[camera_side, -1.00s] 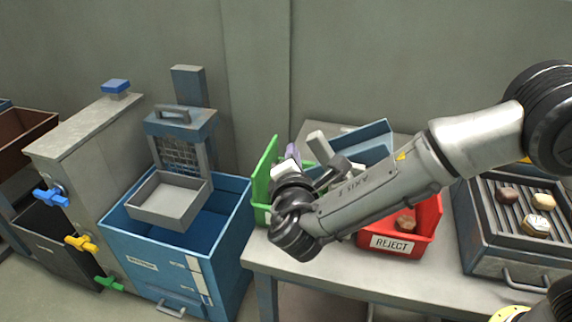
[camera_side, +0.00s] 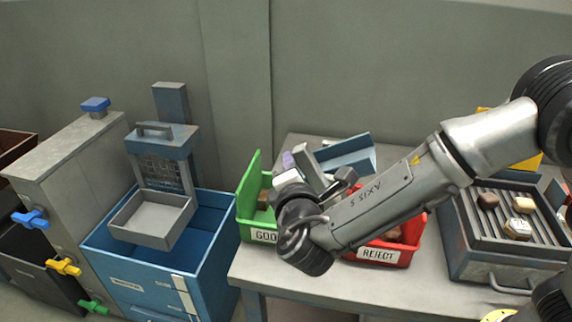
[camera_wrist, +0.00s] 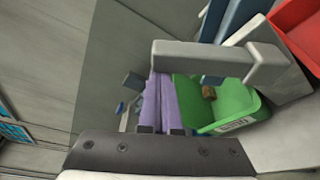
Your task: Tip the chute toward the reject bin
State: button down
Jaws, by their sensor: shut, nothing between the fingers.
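The blue chute (camera_side: 350,158) stands tilted at the back of the table, behind the bins, partly hidden by my arm. A pale grey bar (camera_side: 304,158) stands beside its left end, and a grey bar (camera_wrist: 205,57) crosses above my fingers in the wrist view. My gripper (camera_wrist: 161,88) has purple fingers, shut together and empty. It also shows in the side view (camera_side: 288,160), just left of the grey bar; I cannot tell whether they touch. The red reject bin (camera_side: 378,254) is at the table's front right, partly behind my arm.
The green good bin (camera_side: 263,236) stands left of the reject bin, with a brown piece inside. A grey grill (camera_side: 505,240) with several pieces is at the right. A blue tub (camera_side: 135,275) and grey valve cabinet (camera_side: 65,165) stand left of the table.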

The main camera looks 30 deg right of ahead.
jog(key=s+d+r+m+t+h, duration=0.1)
jog(key=s+d+m+t, duration=0.1)
jog(key=s+d+m, duration=0.7)
jog(key=shift+r+t, duration=0.15)
jog(key=shift+t, duration=0.25)
jog(key=shift+s+d, duration=0.1)
jog(key=shift+d, duration=0.1)
dwell(0.6)
jog(key=shift+s, duration=0.1)
jog(key=s+a+r, duration=0.2)
jog(key=s+r, duration=0.2)
jog(key=r, duration=0.2)
jog(key=shift+a+r, duration=0.3)
jog(key=shift+a, duration=0.05)
